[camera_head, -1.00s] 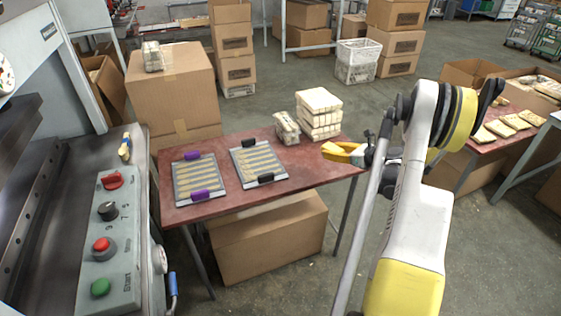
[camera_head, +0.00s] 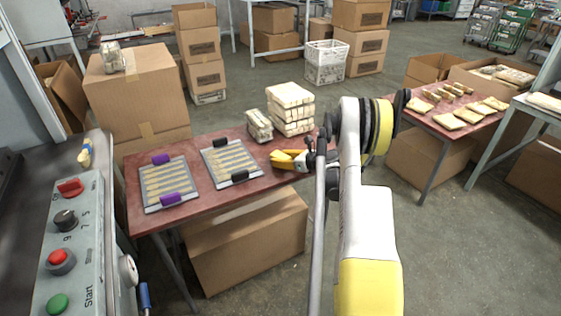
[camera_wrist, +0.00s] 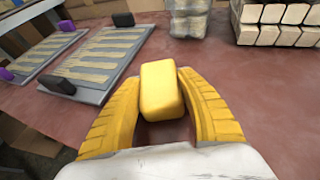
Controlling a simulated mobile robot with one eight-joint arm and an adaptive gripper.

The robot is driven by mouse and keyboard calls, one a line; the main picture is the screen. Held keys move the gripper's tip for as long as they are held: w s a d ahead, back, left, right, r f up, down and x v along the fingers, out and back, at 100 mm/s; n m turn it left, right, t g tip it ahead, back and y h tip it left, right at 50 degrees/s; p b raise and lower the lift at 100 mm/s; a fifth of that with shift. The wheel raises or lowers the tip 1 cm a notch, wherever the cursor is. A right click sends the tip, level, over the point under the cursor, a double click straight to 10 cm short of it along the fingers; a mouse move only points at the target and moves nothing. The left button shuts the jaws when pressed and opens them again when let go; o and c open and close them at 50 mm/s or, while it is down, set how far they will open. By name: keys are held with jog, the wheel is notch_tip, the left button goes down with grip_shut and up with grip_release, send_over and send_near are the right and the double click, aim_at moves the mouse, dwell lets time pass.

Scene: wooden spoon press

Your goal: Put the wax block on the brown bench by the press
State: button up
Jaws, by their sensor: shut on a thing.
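The wax block appears to be the yellow block (camera_wrist: 161,88) between my gripper's yellow fingers in the wrist view. In the head view, the block blends with the yellow fingers. The reddish-brown bench (camera_head: 215,200) stands beside the grey press (camera_head: 70,235). My gripper is over the bench's right part, near the stack of wooden pieces. The wrist view shows bare bench top around the fingers (camera_wrist: 270,90).
Two grey trays of spoon blanks (camera_head: 168,183) (camera_head: 231,163) lie on the bench, left of my gripper. Wrapped bundles (camera_head: 257,125) and a wooden stack (camera_head: 291,105) stand behind it. A second reddish table (camera_head: 425,118) is at right.

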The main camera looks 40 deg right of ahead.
jog(key=o, duration=1.2)
